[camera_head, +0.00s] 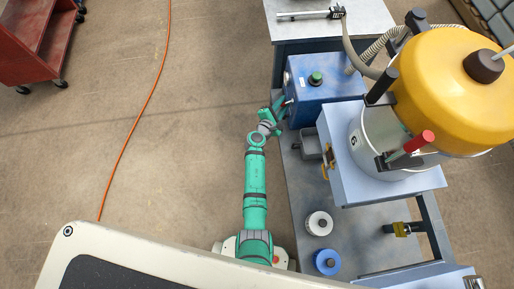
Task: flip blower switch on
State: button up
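A blue box-shaped unit (328,93), which looks like the blower, stands on the bench with a grey hose at its back right. A dark knob with green (315,78) sits on its top face. A small round pale fitting (287,78) shows on its left side. I cannot tell which part is the blower switch; it may be hidden on the left side. My gripper (281,104) is at the lower left side of the blue unit, very close to it. I cannot tell whether it touches. Its fingers are too small to show whether they are open or shut.
A large yellow-topped machine (440,85) with a red handle (419,141) stands right of the blue unit. A grey bin (308,146), a white spool (319,223) and a blue spool (327,262) are nearby. An orange cable (151,90) crosses the open floor at left.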

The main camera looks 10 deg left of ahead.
jog(key=s+a+m+y, duration=0.1)
jog(key=s+m, duration=0.2)
jog(key=s, duration=0.7)
jog(key=s+a+r+m+g+y, duration=0.1)
jog(key=s+a+m, duration=0.1)
jog(key=s, duration=0.8)
jog(key=s+a+m+y, duration=0.1)
jog(key=s+m, duration=0.3)
jog(key=s, duration=0.6)
jog(key=shift+a+r+y, duration=0.4)
jog(key=shift+a, duration=0.1)
jog(key=shift+s, duration=0.1)
